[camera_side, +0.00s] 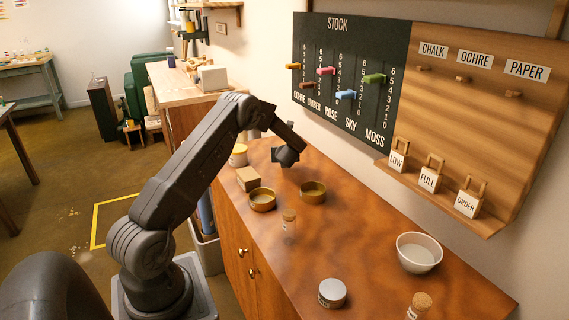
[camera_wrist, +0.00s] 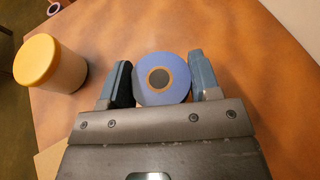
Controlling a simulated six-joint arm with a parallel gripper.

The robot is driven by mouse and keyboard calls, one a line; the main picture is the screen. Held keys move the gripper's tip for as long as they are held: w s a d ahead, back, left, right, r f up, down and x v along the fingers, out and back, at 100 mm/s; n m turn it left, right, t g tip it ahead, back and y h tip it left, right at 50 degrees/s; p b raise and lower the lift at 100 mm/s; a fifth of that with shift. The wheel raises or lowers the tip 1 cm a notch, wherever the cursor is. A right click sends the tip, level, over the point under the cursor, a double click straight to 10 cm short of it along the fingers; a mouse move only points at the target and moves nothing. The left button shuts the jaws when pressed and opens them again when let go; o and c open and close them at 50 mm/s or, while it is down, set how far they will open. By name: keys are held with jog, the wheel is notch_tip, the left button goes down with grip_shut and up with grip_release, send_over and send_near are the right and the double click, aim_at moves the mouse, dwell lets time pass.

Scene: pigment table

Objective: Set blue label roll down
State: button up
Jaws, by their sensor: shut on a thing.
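The blue label roll (camera_wrist: 150,95) shows in the wrist view as a blue disc with an orange-brown ring and a dark centre. My gripper (camera_wrist: 160,75) has one finger on each side of the roll and is shut on it. In the side view my gripper (camera_side: 285,155) is over the far part of the wooden cabinet top (camera_side: 370,260). The roll cannot be made out clearly there. Whether the roll touches the surface is hard to tell.
A yellow-lidded jar (camera_wrist: 50,65) stands left of my gripper; it also shows in the side view (camera_side: 238,156). A cardboard box (camera_side: 248,178) and two brass-coloured dishes (camera_side: 262,200) (camera_side: 312,192) stand nearer. A corked vial (camera_side: 289,226), grey tin (camera_side: 332,293) and white bowl (camera_side: 418,252) stand further forward.

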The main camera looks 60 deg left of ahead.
jog(key=shift+w+f, duration=0.15)
jog(key=shift+d+f, duration=0.1)
jog(key=shift+f, duration=1.85)
jog(key=shift+f, duration=0.15)
jog(key=o, duration=1)
